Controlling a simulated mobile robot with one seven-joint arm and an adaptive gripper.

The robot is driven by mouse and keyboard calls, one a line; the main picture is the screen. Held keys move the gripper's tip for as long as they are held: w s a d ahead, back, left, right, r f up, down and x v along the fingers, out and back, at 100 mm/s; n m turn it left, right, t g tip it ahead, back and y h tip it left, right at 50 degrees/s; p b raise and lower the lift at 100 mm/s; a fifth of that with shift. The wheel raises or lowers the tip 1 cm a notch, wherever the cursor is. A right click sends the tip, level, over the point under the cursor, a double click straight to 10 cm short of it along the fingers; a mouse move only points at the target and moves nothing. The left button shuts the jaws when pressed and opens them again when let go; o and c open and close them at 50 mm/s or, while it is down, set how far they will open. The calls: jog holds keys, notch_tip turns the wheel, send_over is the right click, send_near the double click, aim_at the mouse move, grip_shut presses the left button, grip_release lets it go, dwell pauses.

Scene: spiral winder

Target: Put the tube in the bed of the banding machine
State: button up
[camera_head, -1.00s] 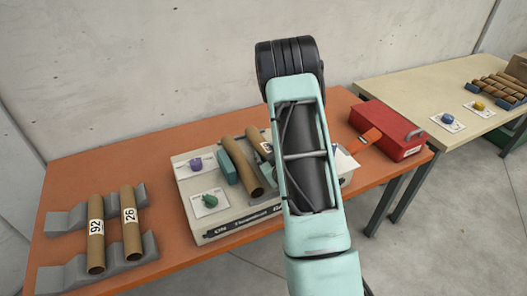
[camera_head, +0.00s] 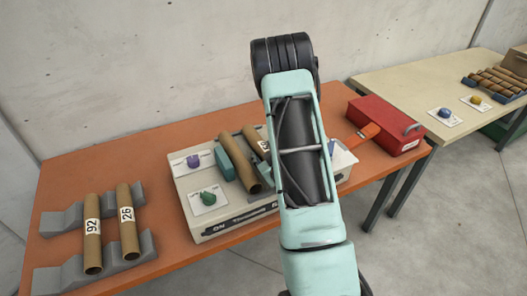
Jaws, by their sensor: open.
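The banding machine (camera_head: 200,229) is a pale box with a dark lettered front strip, on the orange table. A brown cardboard tube (camera_head: 240,163) lies slanted on top of it, beside a teal block (camera_head: 225,159). A second tube (camera_head: 252,136) with a white number label lies to its right, partly covered by my arm; whether it rests in the bed I cannot tell. Tubes labelled 92 (camera_head: 92,252) and 26 (camera_head: 128,236) lie across grey notched holders at the left. My arm hides the machine's right part. My gripper is hidden behind the arm.
Purple (camera_head: 193,160) and green (camera_head: 208,198) knobs sit on the machine. A red box (camera_head: 384,127) with an orange piece stands at the table's right. A beige table (camera_head: 415,80) beyond holds several tubes and two knobs. Orange table (camera_head: 155,178) is bare between holders and machine.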

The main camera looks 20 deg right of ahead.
jog(key=shift+r, duration=0.2)
jog(key=v, duration=1)
jog(key=shift+s+r+p, duration=0.1)
jog(key=shift+s+p, duration=0.15)
jog(key=shift+p, duration=0.15)
jog(key=shift+s+a+r+p, duration=0.1)
jog(key=shift+s+a+p, duration=0.05)
jog(key=shift+s+p, duration=0.55)
